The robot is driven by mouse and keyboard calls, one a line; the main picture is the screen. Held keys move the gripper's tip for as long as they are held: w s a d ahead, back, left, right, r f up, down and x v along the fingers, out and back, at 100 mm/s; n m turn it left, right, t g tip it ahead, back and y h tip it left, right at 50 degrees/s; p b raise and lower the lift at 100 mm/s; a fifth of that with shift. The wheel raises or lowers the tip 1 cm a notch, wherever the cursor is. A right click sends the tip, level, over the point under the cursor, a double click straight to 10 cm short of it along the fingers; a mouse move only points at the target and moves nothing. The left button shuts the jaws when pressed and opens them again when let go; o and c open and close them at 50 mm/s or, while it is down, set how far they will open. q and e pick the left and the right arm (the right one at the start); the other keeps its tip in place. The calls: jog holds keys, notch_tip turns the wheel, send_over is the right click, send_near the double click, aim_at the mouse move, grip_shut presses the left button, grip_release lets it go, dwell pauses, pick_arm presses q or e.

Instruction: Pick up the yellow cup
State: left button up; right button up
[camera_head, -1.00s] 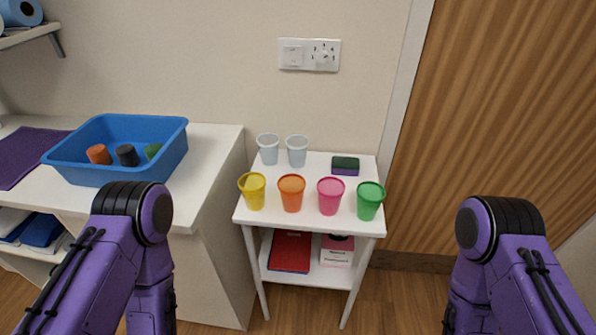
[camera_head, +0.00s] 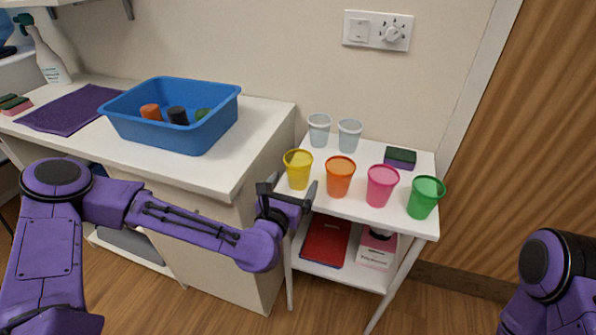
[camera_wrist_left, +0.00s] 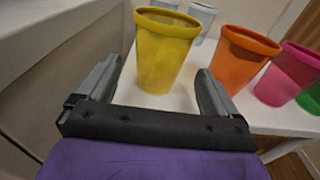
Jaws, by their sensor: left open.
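The yellow cup (camera_head: 298,169) stands upright at the front left corner of the small white table (camera_head: 400,221), leftmost in a row of coloured cups. In the left wrist view the yellow cup (camera_wrist_left: 163,50) is straight ahead, just beyond and between the fingertips. My left gripper (camera_head: 293,186) is open and empty at the table's front left edge, close in front of the cup. Its two fingers also show in the left wrist view (camera_wrist_left: 155,80), spread apart. My right gripper is not in view; only part of my right arm shows at the lower right.
An orange cup (camera_head: 340,177) stands close right of the yellow one, then a pink cup (camera_head: 382,186) and a green cup (camera_head: 425,198). Two clear cups (camera_head: 319,130) (camera_head: 349,136) and a sponge (camera_head: 400,158) are behind. A counter with a blue basin (camera_head: 205,136) is at left.

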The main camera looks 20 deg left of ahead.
aim_at(294, 181)
pick_arm(q)
jog(key=w+p, duration=0.1)
jog(key=w, duration=0.3)
jog(key=shift+w+f, duration=0.1)
jog(key=shift+w, duration=0.2)
jog(key=c, duration=1)
